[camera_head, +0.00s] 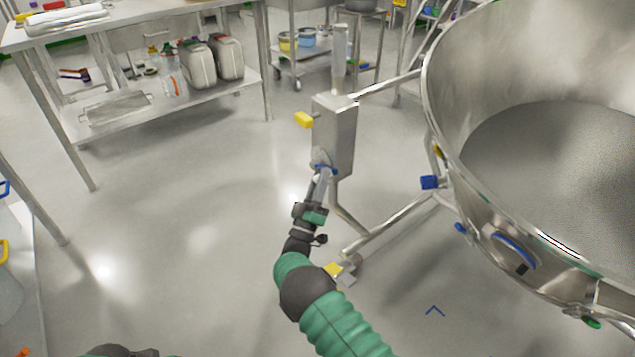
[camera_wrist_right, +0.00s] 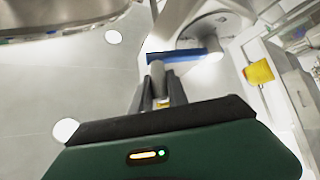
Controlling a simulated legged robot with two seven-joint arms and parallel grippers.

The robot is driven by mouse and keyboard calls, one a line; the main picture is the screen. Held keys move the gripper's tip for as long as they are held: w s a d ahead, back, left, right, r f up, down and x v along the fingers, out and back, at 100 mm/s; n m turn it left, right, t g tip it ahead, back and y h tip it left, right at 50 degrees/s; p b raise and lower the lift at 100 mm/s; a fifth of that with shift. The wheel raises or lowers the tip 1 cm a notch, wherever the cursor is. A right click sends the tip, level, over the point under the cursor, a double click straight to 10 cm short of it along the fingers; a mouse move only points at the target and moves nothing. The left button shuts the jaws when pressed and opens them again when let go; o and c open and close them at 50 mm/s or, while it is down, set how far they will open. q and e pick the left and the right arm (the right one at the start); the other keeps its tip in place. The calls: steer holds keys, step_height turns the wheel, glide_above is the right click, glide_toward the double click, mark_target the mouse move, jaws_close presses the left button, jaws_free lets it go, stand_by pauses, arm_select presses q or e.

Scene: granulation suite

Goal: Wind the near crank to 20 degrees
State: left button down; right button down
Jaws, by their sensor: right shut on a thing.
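The near crank (camera_head: 328,169) is on the lower front of a grey steel box (camera_head: 334,130) on a post, left of the big steel bowl. Its blue arm (camera_wrist_right: 178,56) shows in the right wrist view, in front of a round grey hub (camera_wrist_right: 215,28). My right gripper (camera_head: 321,184) reaches up to it from below and is shut on the crank's grey handle, which it partly hides. In the right wrist view my right gripper (camera_wrist_right: 161,90) has its fingers around that handle, just below the blue arm. My left gripper is not in view.
A yellow knob (camera_head: 304,119) sticks out left of the box. The large steel bowl (camera_head: 480,215) stands close on the right, with blue fittings (camera_head: 430,182). Frame legs (camera_head: 390,226) run along the floor. A steel table (camera_head: 150,12) stands back left; floor between is clear.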

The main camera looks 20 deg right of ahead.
steer(key=shift+s+d+f+b, duration=0.15)
steer(key=shift+f+b, duration=0.15)
steer(key=shift+f, duration=0.2)
steer(key=shift+s+d+f+b, duration=0.1)
steer(key=shift+f+b, duration=0.2)
steer(key=shift+f, duration=0.15)
steer(key=c, duration=1.3)
jaws_free()
steer(key=shift+w, duration=0.1)
steer(key=shift+a, duration=0.1)
